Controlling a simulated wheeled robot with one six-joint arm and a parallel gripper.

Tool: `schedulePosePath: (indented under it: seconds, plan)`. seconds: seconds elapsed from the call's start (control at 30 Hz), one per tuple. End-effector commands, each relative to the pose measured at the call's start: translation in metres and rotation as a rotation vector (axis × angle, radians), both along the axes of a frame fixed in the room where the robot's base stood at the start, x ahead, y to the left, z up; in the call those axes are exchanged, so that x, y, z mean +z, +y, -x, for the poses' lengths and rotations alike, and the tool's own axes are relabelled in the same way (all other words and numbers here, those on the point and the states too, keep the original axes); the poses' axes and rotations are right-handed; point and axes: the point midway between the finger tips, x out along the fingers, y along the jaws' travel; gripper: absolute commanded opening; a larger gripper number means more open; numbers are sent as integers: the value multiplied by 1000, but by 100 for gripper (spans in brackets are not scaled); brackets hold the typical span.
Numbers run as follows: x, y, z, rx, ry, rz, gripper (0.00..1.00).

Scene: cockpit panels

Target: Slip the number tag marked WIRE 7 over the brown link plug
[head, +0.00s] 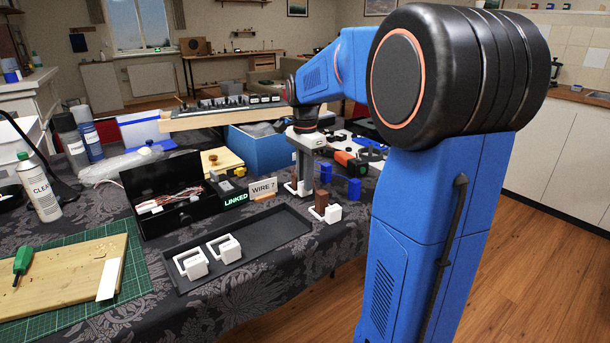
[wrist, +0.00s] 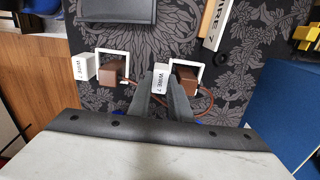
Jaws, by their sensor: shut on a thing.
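Two brown link plugs stand at the table's right edge, joined by a brown wire. In the wrist view, the left brown plug (wrist: 114,73) has a white tag (wrist: 82,68) marked WIRE 7, its loop around the plug. My gripper (wrist: 161,80) is shut on the block of another white tag (wrist: 160,76), also marked WIRE 7. This tag's loop frames the right brown plug (wrist: 187,79); how far down it sits I cannot tell. In the head view, my gripper (head: 304,186) points down beside the far plug; the near brown plug (head: 321,199) wears its tag (head: 332,213).
A black tray (head: 290,233) holds two spare white tags (head: 192,264). A WIRE 7 card (head: 263,187) and a green LINKED sign (head: 236,200) stand behind it. Blue plugs (head: 354,187) stand right of my gripper. A black open box (head: 150,184) is to the left.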

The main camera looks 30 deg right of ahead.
Motion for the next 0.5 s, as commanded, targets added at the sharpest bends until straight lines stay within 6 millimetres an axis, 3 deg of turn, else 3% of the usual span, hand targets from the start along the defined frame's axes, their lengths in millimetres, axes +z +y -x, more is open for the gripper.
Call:
schedulePosePath:
  seconds: [0.47,0.5]
  plan:
    - [-4,0,0,0,0,0,0]
    - [-4,0,0,0,0,0,20]
